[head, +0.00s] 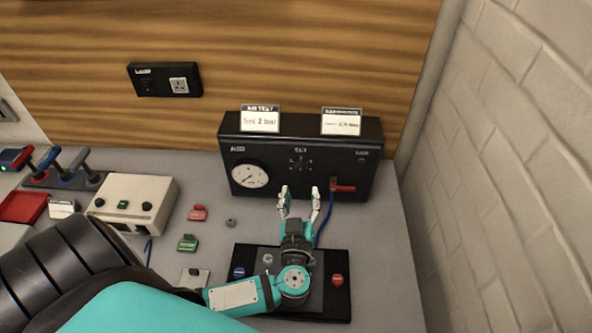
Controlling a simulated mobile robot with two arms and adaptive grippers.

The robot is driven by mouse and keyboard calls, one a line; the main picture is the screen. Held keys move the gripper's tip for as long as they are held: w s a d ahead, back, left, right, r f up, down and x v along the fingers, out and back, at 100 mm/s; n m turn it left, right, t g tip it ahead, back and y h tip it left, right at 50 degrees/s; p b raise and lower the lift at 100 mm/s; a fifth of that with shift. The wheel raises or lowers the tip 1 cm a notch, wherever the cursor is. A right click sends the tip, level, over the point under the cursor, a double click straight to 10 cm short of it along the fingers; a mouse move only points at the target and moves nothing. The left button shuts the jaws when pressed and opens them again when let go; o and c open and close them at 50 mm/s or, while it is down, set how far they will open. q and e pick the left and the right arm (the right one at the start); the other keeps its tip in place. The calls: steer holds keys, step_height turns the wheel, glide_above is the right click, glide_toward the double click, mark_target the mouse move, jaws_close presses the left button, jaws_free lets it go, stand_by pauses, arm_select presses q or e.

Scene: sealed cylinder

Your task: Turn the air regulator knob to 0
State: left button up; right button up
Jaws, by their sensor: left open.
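The black air panel (225,148) stands at the back of the bench. Its round white pressure gauge (249,175) is at the left of its front. The dark regulator knob (300,162) is under a "SET" label in the middle, and its exact setting is too small to read. My left gripper (300,194) is open and empty, its fingers pointing at the panel just below the knob. The gripper appears apart from the knob. My right gripper is not in view.
A red lever (343,188) and blue hose are right of the gripper. Two label cards stand on the panel. A black plate (338,305) with a blue and a red button lies under my arm. A cream box (133,203) and small red and green parts sit left.

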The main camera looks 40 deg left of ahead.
mark_target(301, 172)
arm_select(q)
steer(key=x, duration=0.1)
steer(key=p+x, duration=0.1)
steer(key=x, duration=0.2)
steer(key=shift+a+r, duration=0.35)
steer(key=shift+a, duration=0.05)
steer(key=shift+p+x, duration=0.45)
steer(key=shift+x, duration=0.55)
steer(key=shift+w+a+f, duration=0.1)
steer(key=shift+w+f, duration=0.15)
steer(key=shift+w, duration=0.05)
steer(key=shift+s, duration=0.1)
steer(key=shift+c, duration=0.8)
jaws_close()
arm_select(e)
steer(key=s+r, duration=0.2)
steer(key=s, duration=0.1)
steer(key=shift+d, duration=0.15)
